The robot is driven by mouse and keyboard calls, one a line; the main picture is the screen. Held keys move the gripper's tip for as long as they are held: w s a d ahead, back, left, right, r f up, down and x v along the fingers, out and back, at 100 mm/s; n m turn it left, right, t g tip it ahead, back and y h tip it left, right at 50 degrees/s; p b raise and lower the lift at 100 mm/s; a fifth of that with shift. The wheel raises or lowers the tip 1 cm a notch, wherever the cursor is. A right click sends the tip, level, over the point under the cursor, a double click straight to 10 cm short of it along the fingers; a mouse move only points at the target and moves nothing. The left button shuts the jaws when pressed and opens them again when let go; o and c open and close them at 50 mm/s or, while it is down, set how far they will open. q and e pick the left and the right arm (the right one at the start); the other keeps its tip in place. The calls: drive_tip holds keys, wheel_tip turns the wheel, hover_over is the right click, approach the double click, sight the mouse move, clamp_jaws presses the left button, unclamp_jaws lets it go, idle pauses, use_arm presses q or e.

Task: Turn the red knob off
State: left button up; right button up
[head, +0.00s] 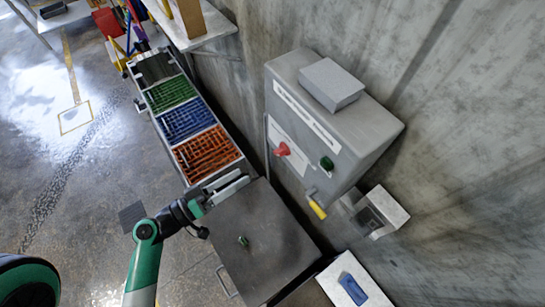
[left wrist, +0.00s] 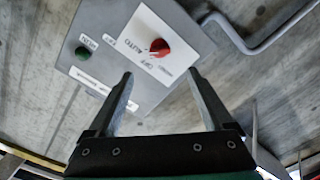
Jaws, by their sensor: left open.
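The red knob (head: 282,149) sits on the front of a grey control box (head: 340,130) on the wall. In the left wrist view the red knob (left wrist: 160,46) is on a white label where OFF and AUTO can be read. My left gripper (head: 244,180) is open and empty, below and left of the knob in the head view. In the left wrist view the open fingers (left wrist: 160,74) point toward the box, with the knob beyond the tips, apart from them. My right gripper is not in view.
A dark flat-topped cabinet (head: 265,245) stands below. Green, blue and orange crates (head: 187,122) line the wall. A bent grey pipe (left wrist: 262,45) runs beside the box.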

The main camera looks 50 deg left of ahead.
sight(276, 154)
use_arm(q)
drive_tip(key=w, duration=0.7)
drive_tip(key=w+d+b, duration=0.1)
drive_tip(key=w, duration=0.3)
drive_tip(key=shift+w+r, duration=0.1)
drive_tip(key=shift+w, duration=0.1)
clamp_jaws()
